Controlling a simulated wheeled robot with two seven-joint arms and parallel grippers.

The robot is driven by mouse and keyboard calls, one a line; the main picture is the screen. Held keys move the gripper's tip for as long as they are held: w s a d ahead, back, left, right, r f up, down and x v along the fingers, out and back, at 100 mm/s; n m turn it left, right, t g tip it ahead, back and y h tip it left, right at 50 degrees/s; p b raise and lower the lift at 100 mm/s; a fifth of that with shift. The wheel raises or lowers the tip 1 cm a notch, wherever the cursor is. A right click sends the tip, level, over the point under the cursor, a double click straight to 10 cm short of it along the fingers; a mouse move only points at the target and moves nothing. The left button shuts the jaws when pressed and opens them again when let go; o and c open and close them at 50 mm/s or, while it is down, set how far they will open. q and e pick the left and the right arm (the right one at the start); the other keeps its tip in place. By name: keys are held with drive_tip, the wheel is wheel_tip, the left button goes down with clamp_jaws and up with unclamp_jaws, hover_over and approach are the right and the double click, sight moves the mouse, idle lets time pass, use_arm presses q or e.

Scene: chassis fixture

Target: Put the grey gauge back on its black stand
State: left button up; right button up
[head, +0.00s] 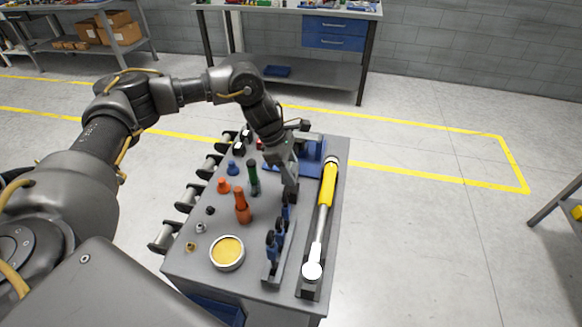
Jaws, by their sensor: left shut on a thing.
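My left gripper (289,186) reaches down over the middle right of the grey cart top, close to the left side of the yellow-handled wrench. It is shut on a small grey thing, which I take to be the grey gauge; the fingers hide most of it. A small dark piece shows right under the fingertips, at the far end of a rack of blue tools; I cannot tell if it is the black stand or whether it touches the gauge. My right gripper is not in view.
The cart top (190,262) holds a yellow-handled wrench (327,187) in a cradle, a blue tool rack (272,262), a tin with yellow content (227,252), orange bottle (242,208), green bottle (253,180) and small cones.

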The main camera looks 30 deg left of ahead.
use_arm(q)
drive_tip(key=shift+d+r, duration=0.1)
drive_tip(key=shift+d, duration=0.15)
idle(0.6)
drive_tip(key=shift+b, duration=0.5)
idle(0.5)
idle(0.3)
drive_tip(key=shift+f+b, duration=1.05)
drive_tip(key=shift+f, duration=0.2)
drive_tip(key=shift+f, duration=0.1)
drive_tip(key=o, duration=1.3)
drive_tip(key=shift+c, duration=0.2)
drive_tip(key=shift+f, duration=0.15)
